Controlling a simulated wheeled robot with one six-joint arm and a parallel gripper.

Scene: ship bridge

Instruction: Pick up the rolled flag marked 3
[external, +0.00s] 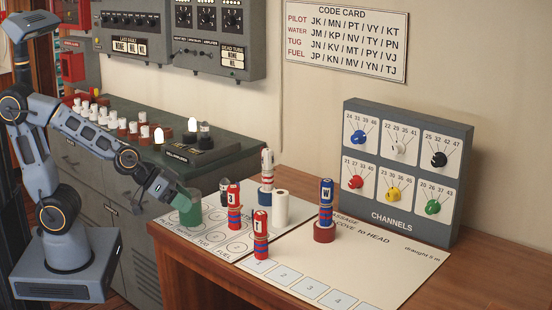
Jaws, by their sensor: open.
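Several rolled flags stand upright on the chart sheet. One red, white and blue flag (234,205) carries a mark that looks like a 3 or a J; I cannot tell which. A similar flag (261,234) in front of it is marked T, and another flag (326,203) marked W stands in a red-brown ring. A white and red flag (267,169) stands behind. My gripper (172,196) is open, left of the flag that may read 3 and apart from it. Its tips are by the rim of a green cup (188,212); touching or not is unclear.
A white cylinder (281,209) and a small dark item (225,186) stand close around the flags. A grey channels panel (405,180) stands at the back right. The numbered squares (312,289) at the front are clear.

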